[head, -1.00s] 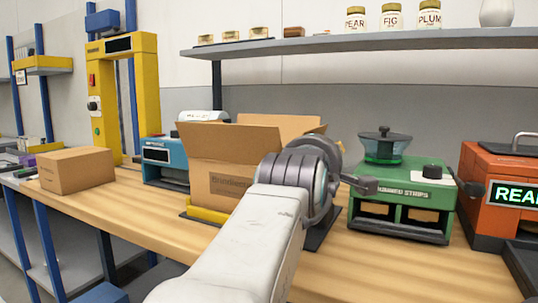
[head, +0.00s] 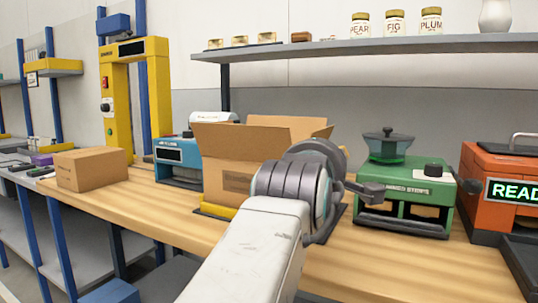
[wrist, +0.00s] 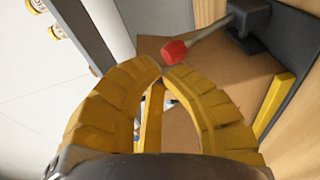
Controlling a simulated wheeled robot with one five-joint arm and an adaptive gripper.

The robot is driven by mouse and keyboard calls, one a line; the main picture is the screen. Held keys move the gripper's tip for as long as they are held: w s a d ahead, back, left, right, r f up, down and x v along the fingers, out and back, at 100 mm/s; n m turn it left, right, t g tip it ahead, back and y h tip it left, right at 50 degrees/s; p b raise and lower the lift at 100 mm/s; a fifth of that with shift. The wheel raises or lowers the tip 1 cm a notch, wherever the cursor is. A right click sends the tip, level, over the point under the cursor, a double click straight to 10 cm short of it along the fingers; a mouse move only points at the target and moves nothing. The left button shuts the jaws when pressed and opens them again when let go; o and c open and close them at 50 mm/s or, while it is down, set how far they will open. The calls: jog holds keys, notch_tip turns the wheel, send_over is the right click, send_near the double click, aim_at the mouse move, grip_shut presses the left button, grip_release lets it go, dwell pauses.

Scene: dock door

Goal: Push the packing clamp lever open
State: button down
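The clamp lever shows in the wrist view as a grey rod (wrist: 208,34) with a red knob (wrist: 175,52) at its end, joined to a dark block (wrist: 252,16). My gripper (wrist: 163,72) has yellow ribbed fingers whose tips come together just beside the red knob. It looks shut with nothing held; I cannot tell whether the tips touch the knob. A yellow bar (wrist: 276,100) on a dark frame lies to the right. In the head view my arm hides the lever and my fingers. The open carton (head: 226,180) stands behind my arm, with a yellow piece (head: 217,211) at its foot.
A green machine (head: 408,197) and an orange machine (head: 492,205) stand right of my arm. A blue machine (head: 179,160) and a closed box (head: 92,169) are left. A shelf (head: 370,45) with jars runs above. The bench front (head: 150,212) is clear.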

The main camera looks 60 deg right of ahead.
jog(key=s+a+p, duration=0.1)
jog(key=a, duration=0.6)
jog(key=shift+s+a+r, duration=0.15)
jog(key=shift+a+r, duration=0.05)
jog(key=shift+a, duration=0.1)
